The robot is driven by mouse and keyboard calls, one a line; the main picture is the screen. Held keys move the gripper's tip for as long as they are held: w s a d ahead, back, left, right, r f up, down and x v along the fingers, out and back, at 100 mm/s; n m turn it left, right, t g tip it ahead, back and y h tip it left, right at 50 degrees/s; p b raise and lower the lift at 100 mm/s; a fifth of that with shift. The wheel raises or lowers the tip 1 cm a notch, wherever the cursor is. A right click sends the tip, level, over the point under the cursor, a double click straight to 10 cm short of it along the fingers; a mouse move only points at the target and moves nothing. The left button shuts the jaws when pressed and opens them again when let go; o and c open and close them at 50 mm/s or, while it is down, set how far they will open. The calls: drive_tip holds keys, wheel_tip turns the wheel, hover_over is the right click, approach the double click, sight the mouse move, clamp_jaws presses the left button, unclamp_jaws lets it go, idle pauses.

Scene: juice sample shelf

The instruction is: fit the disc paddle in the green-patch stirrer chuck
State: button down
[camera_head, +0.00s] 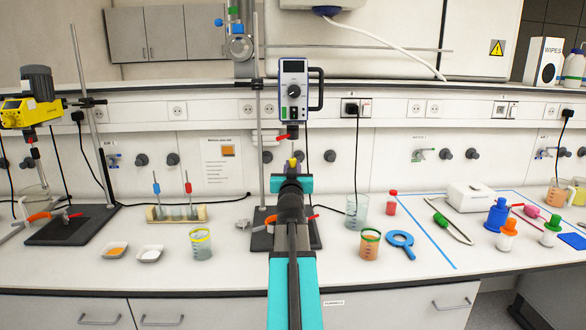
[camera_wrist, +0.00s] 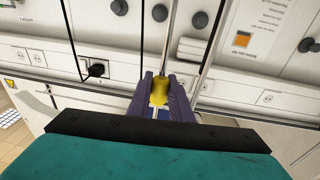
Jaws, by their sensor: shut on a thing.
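My gripper (camera_head: 293,172) is in front of the middle stirrer (camera_head: 293,90), a white and blue unit with a black knob. It is shut on the paddle's yellow sleeve (camera_head: 294,160). In the wrist view, its purple fingers (camera_wrist: 160,98) close around the yellow sleeve (camera_wrist: 158,78), and a thin metal shaft (camera_wrist: 168,35) runs from it to the top edge. The disc end is not visible. The stirrer's dark chuck (camera_head: 292,131), with a red lever beside it, is just above the sleeve, apparently apart from it. I cannot make out a green patch.
A yellow stirrer (camera_head: 32,105) stands at the far left. A rack (camera_head: 176,213) with red- and blue-topped rods, beakers (camera_head: 201,244) and white dishes (camera_head: 150,254) stand left of my arm. A blue ring (camera_head: 401,243) and an orange-filled beaker (camera_head: 369,245) are on the right.

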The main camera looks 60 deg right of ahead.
sight(292, 159)
drive_tip(key=shift+r+p, duration=1.6)
drive_tip(key=shift+r, duration=0.85)
idle(2.5)
drive_tip(key=c, duration=1.5)
unclamp_jaws()
drive_tip(key=shift+f, duration=0.1)
drive_tip(key=shift+s+a, duration=0.1)
drive_tip(key=shift+a, duration=0.05)
drive_tip(key=shift+a, duration=0.15)
drive_tip(key=shift+b+v, duration=0.75)
drive_tip(key=shift+v, duration=1.85)
drive_tip(key=b+v, duration=0.1)
drive_tip(key=b, duration=0.1)
drive_tip(key=b+v, duration=0.2)
drive_tip(key=shift+f, duration=0.2)
